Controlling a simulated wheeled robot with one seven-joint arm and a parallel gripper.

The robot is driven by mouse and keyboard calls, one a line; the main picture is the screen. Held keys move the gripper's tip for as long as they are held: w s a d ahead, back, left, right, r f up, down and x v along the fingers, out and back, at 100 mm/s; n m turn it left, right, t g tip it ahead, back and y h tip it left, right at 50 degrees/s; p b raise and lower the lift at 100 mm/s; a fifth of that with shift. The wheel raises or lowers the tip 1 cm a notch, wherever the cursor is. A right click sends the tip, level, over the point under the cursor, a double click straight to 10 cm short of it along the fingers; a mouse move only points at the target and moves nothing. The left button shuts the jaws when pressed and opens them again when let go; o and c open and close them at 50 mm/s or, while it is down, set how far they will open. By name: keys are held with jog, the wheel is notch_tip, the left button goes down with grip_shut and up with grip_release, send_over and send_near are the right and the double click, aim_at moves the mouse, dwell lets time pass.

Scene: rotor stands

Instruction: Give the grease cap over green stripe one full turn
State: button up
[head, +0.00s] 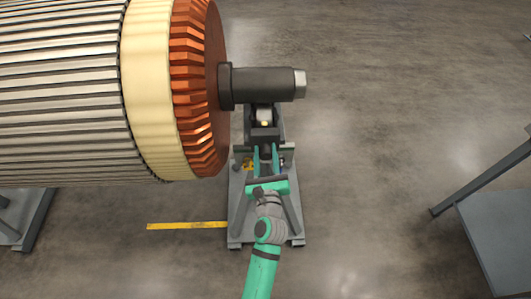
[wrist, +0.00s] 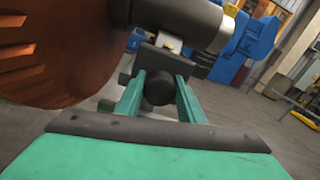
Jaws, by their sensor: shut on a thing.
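A dark, round grease cap (wrist: 159,88) faces me on the front of the rotor stand's bearing block, below the shaft. In the head view the cap (head: 266,151) is small and partly covered by my gripper. My gripper (head: 267,155) reaches in from the front. In the wrist view the two green fingers of my gripper (wrist: 159,98) stand on either side of the cap, shut on it. I see no green stripe near the cap; the fingers and palm may hide it. The cap bears no mark that shows its turn.
The rotor (head: 65,95), with its copper end ring (head: 195,90), fills the upper left. Its dark shaft (head: 265,84) lies just above my gripper. The stand's base plate (head: 237,225) is below, beside a yellow floor strip (head: 187,226). Floor is clear to the right, before a grey table (head: 500,235).

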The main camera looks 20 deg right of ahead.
jog(key=shift+d+m, duration=0.1)
jog(key=shift+m, duration=1)
jog(key=o, duration=1)
jog(key=shift+o, duration=0.2)
jog(key=shift+s, duration=0.1)
jog(key=v, duration=1.1)
